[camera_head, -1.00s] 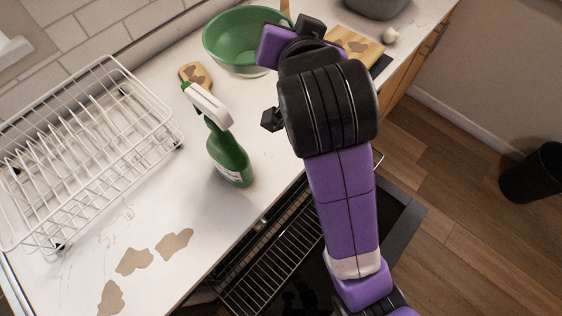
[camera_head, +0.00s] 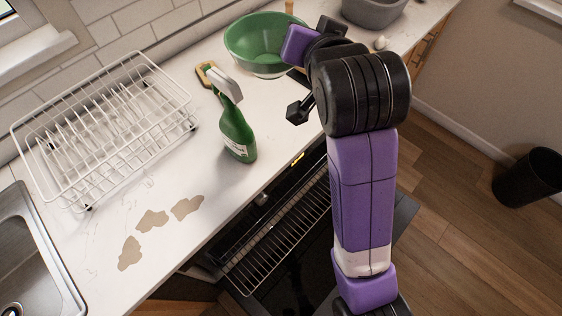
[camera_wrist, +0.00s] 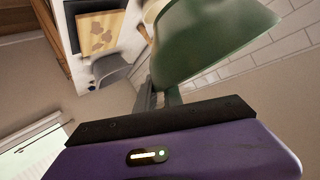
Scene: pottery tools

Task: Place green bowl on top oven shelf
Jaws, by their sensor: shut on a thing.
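The green bowl (camera_head: 262,42) appears over the far part of the counter in the head view, left of my arm. It also fills the top middle of the wrist view (camera_wrist: 215,45). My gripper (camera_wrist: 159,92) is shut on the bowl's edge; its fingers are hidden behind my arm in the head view. I cannot tell whether the bowl clears the counter. The oven (camera_head: 215,250) is open below the counter's front edge, with a wire oven shelf (camera_head: 275,245) showing. My arm covers part of the opening.
A green spray bottle (camera_head: 238,135) stands on the counter near the oven edge. A white dish rack (camera_head: 100,130) is at left, beside a sink (camera_head: 30,265). A grey basin (camera_head: 375,10) sits at the back right.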

